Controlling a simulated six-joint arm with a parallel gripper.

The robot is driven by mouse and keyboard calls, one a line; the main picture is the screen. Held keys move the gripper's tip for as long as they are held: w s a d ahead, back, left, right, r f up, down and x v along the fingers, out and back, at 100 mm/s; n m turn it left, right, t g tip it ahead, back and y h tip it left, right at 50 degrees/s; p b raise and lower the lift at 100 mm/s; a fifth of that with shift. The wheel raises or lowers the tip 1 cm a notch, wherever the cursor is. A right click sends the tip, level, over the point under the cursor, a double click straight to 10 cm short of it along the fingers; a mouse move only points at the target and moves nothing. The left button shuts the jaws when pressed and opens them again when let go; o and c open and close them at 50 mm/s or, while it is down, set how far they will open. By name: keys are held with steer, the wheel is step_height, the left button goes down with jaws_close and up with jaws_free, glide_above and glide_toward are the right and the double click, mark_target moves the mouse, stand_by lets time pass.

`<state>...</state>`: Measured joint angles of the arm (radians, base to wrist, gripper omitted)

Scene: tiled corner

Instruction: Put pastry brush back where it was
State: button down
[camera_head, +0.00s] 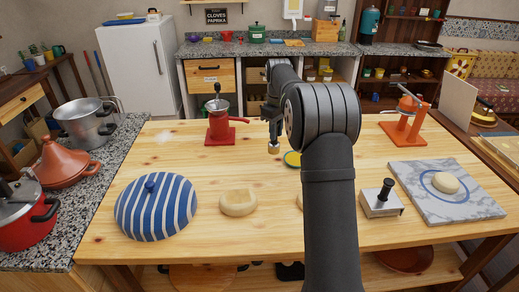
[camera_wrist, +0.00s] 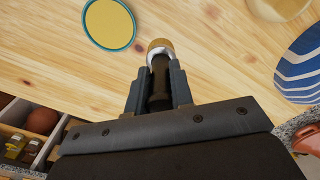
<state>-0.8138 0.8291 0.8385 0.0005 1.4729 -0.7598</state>
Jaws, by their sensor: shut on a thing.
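My gripper (camera_head: 273,128) is over the middle of the wooden table, left of my forearm. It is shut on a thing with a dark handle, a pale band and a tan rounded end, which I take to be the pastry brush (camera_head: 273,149). In the wrist view, my gripper (camera_wrist: 159,85) has the handle between its fingers, and the brush's tan end (camera_wrist: 160,45) sticks out beyond them. The tabletop lies beneath; I cannot tell whether the end touches it. A yellow disc with a blue-green rim (camera_head: 292,159) lies close by, also in the wrist view (camera_wrist: 109,24).
A red grinder (camera_head: 218,128) stands left of my gripper. A blue-striped dome (camera_head: 156,206), a pale round (camera_head: 238,203), a metal press (camera_head: 381,203) and a marble slab (camera_head: 452,205) occupy the front. An orange press (camera_head: 404,125) stands back right. Bare wood lies between them.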

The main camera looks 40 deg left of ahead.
steer(key=shift+s+a+f, duration=0.3)
steer(key=shift+a+f, duration=0.65)
steer(key=shift+f, duration=0.3)
steer(key=shift+s+a+f, duration=0.35)
steer(key=shift+a+f, duration=0.6)
steer(key=shift+f, duration=0.35)
steer(key=shift+s+a+f, duration=0.3)
steer(key=shift+a+f, duration=0.65)
steer(key=shift+f, duration=0.3)
steer(key=shift+f, duration=0.1)
steer(key=c, duration=1.3)
jaws_free()
steer(key=shift+o, duration=0.2)
step_height(320, 180, up, 12)
